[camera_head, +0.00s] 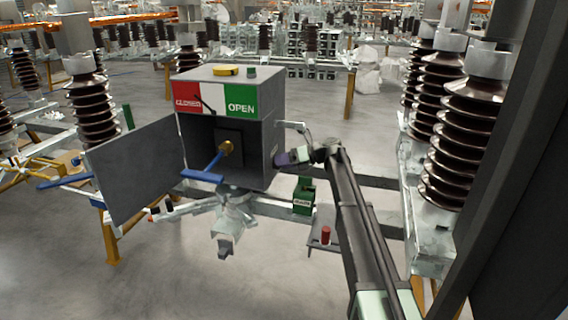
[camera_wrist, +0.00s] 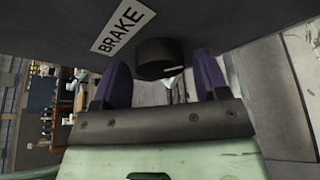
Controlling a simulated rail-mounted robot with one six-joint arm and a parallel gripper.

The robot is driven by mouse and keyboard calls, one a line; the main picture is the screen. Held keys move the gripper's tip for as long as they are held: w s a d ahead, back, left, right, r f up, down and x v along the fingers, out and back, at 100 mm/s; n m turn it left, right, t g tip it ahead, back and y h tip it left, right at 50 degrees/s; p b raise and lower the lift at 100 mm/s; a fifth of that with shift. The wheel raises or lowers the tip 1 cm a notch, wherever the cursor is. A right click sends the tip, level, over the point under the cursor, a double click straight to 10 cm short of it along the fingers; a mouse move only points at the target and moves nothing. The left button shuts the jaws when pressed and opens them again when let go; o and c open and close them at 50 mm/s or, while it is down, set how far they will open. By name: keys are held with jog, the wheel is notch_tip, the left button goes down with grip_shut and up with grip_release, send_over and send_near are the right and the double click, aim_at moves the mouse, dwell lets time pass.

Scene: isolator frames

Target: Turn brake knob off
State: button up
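The brake knob (camera_wrist: 158,54) is a round black knob with a white mark, on a dark grey panel beside a white label (camera_wrist: 122,27) reading BRAKE. My gripper (camera_wrist: 161,72) is open in the wrist view, its two purple fingers either side of the knob with visible gaps. I cannot tell how deep the fingers reach around it. In the head view, my gripper (camera_head: 283,158) is at the right side of the grey control box (camera_head: 222,72); the knob is hidden there.
The box has a CLOSED/OPEN indicator (camera_head: 214,98) and an open door (camera_head: 137,170) on the left. A blue-handled crank (camera_head: 204,176) sticks out of its front. A green box (camera_head: 303,196) and a red-topped item (camera_head: 326,235) are below my gripper. Brown insulators (camera_head: 462,140) stand on the right.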

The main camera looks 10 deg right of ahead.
jog(key=c, duration=0.7)
jog(key=n+t+h+p, duration=0.1)
jog(key=n, duration=0.2)
jog(key=shift+s+t, duration=0.1)
jog(key=shift+t, duration=0.3)
jog(key=o, duration=0.9)
